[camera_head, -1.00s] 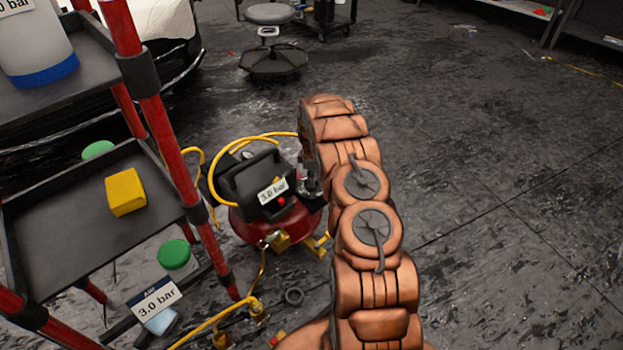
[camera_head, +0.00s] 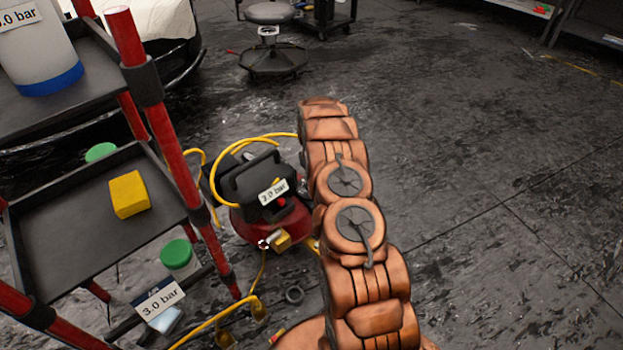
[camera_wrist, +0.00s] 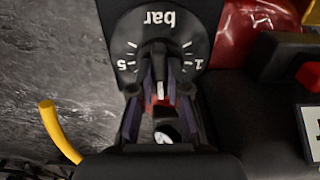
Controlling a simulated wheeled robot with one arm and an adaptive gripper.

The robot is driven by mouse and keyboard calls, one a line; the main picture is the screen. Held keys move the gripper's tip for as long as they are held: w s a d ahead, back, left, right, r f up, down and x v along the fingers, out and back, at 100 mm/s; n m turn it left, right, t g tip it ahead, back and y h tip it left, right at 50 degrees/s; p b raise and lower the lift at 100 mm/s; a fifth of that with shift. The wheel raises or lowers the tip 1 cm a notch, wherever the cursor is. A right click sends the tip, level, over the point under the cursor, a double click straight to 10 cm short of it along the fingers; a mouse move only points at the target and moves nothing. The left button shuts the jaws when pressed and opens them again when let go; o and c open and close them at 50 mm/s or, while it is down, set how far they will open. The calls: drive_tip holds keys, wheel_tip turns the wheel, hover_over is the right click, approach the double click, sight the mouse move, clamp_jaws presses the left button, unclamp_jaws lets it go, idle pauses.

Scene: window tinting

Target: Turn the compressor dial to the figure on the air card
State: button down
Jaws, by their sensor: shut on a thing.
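The compressor (camera_head: 243,184), with a black top and a red tank, stands on the floor left of my arm. Its dial (camera_wrist: 170,30) fills the upper middle of the wrist view, upside down, with "bar", a 5 at left and a 1 at right. My gripper (camera_wrist: 160,86) is shut on the dial's knob, a finger on each side. A white mark (camera_wrist: 160,91) between the fingers points down the picture, away from "bar"; the figure there is hidden. The air card (camera_head: 158,301) reads 3.0 bar. In the head view my arm hides the gripper and dial.
A red-posted cart (camera_head: 171,150) stands at left, with a yellow sponge (camera_head: 129,194) on its shelf. A 3.0 bar label (camera_head: 273,192) is on the compressor. Yellow hose (camera_head: 215,322) loops nearby. A stool (camera_head: 271,55) stands behind. Floor at right is clear.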

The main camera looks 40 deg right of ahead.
idle(0.4)
drive_tip(key=c, duration=1.1)
unclamp_jaws()
drive_tip(key=shift+c, duration=0.2)
wheel_tip(320, 180, up, 12)
